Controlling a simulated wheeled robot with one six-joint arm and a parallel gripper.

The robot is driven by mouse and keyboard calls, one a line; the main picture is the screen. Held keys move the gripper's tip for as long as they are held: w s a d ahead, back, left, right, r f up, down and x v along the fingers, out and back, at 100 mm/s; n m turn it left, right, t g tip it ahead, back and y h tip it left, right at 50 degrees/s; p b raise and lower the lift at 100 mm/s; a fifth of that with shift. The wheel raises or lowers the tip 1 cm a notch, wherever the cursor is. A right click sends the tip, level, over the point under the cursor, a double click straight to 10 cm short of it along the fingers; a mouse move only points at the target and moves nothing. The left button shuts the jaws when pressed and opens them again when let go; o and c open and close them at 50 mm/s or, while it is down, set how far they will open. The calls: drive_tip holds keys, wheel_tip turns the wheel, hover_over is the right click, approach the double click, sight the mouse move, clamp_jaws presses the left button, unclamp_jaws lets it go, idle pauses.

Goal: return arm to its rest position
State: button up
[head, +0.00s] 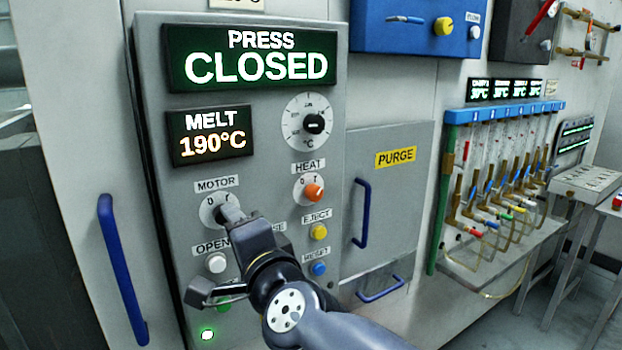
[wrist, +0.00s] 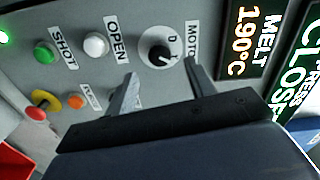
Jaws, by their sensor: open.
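My gripper (wrist: 160,92) is open in the wrist view, its two fingers apart and nothing between them. Its fingertips are close to the motor knob (wrist: 161,54), a black pointer on a white dial. I cannot tell whether they touch the panel. In the head view my gripper (head: 229,213) is in front of the motor dial on the grey control panel (head: 252,128). My arm (head: 325,325) reaches up from the bottom and hides part of the lower panel.
Displays read PRESS CLOSED (head: 256,57) and MELT 190°C (head: 212,133). An orange heat knob (head: 314,191) and several coloured buttons surround my gripper. A blue door handle (head: 122,270) stands out at left. A purge door (head: 400,180) with a blue handle is at right.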

drive_tip(key=shift+w+a+n+p, duration=0.45)
drive_tip(key=shift+n+p, duration=0.65)
drive_tip(key=shift+n, duration=1.25)
drive_tip(key=shift+w+a+n+p, duration=0.3)
drive_tip(key=shift+w+n+p, duration=0.55)
drive_tip(key=shift+n, duration=1.45)
drive_tip(key=shift+w+a+n+p, duration=0.35)
drive_tip(key=shift+n+p, duration=1)
drive_tip(key=shift+n, duration=1)
